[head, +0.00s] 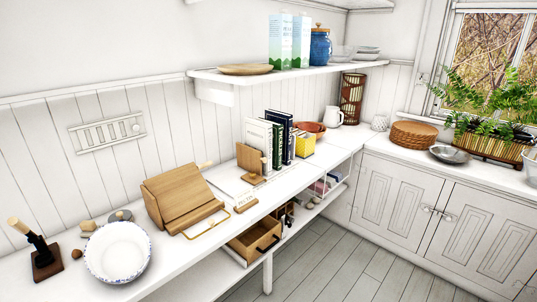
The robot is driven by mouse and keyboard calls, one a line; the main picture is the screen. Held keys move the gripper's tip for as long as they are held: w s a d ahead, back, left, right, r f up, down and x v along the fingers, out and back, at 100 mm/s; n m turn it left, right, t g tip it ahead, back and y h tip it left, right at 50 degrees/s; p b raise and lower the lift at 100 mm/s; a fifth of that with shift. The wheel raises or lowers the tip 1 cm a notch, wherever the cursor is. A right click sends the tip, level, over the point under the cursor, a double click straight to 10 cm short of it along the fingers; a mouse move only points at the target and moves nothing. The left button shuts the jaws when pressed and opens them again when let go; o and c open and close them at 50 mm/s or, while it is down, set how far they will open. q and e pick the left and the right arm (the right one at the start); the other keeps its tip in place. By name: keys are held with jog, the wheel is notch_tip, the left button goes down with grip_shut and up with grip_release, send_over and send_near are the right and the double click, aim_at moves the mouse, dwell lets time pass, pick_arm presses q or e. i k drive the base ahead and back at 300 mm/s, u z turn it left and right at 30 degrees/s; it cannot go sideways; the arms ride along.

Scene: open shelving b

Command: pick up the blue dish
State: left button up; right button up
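A round white dish (118,252) with a blue-speckled rim stands upright on the white counter (187,262) at the lower left. It looks empty. It is the only dish in view with blue on it. A blue lidded jar (320,47) stands on the upper shelf. Neither of my grippers is in view.
Books (263,146) stand farther right. The floor (345,262) is clear.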

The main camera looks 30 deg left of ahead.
aim_at(119, 253)
jog(key=i, duration=3.7)
jog(key=u, duration=3.5)
